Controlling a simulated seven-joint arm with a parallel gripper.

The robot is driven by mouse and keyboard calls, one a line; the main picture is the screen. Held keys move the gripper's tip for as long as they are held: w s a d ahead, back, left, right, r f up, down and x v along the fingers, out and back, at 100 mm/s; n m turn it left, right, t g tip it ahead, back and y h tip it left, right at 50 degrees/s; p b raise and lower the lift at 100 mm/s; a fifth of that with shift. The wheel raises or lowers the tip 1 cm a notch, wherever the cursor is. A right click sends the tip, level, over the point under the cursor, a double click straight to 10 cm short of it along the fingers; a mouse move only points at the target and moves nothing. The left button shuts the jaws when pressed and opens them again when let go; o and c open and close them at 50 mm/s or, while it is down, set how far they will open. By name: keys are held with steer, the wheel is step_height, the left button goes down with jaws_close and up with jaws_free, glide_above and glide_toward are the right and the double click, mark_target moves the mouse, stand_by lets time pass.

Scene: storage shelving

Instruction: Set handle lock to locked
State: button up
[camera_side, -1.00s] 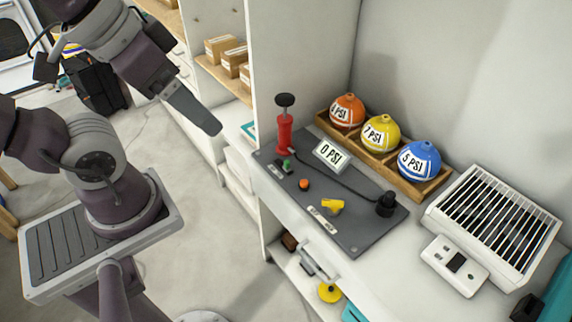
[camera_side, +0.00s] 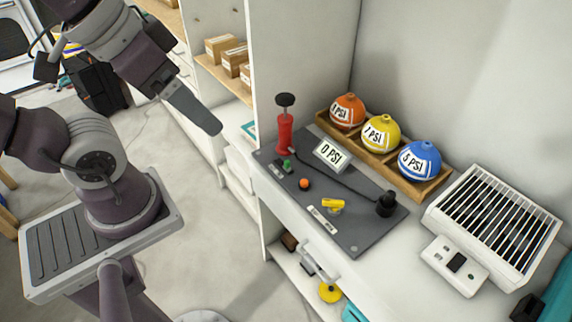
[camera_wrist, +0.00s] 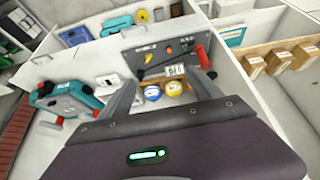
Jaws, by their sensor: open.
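A small yellow handle (camera_side: 333,204) sits on a dark grey panel (camera_side: 365,238), beside a white label (camera_side: 322,220) with unreadable print. The handle also shows small in the wrist view (camera_wrist: 148,58). I cannot tell which of its positions is locked. My gripper (camera_side: 210,125) is up in the air to the left of the panel, well apart from the handle. In the wrist view its two fingers (camera_wrist: 166,84) are spread with nothing held between them.
The panel also carries a red pump (camera_side: 284,135), a 0 PSI display (camera_side: 331,152), an orange button (camera_side: 305,184) and a black fitting (camera_side: 386,205) with a hose. Three labelled balls stand in a wooden rack (camera_side: 437,188) behind. A vertical shelf wall (camera_side: 275,60) rises beside the pump.

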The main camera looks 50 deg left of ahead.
steer(key=shift+c, duration=0.4)
steer(key=shift+w+a, duration=0.1)
steer(key=shift+w, duration=0.2)
steer(key=c, duration=0.4)
steer(key=shift+g+y, duration=0.3)
steer(key=shift+y, duration=0.2)
steer(key=w+a+f, duration=0.1)
steer(key=w, duration=0.1)
steer(key=w+a, duration=0.1)
steer(key=w, duration=0.2)
steer(key=w+a+f, duration=0.1)
steer(key=w, duration=0.2)
steer(key=shift+f, duration=0.35)
steer(key=c, duration=0.4)
steer(key=shift+o, duration=0.2)
steer(key=h, duration=0.1)
glide_above(286, 161)
steer(key=s, duration=0.3)
step_height(286, 161, down, 26)
steer(key=x, duration=0.7)
steer(key=shift+s+d+f, duration=0.1)
steer(key=shift+s+f, duration=0.05)
steer(key=shift+f, duration=0.15)
steer(key=shift+c, duration=0.4)
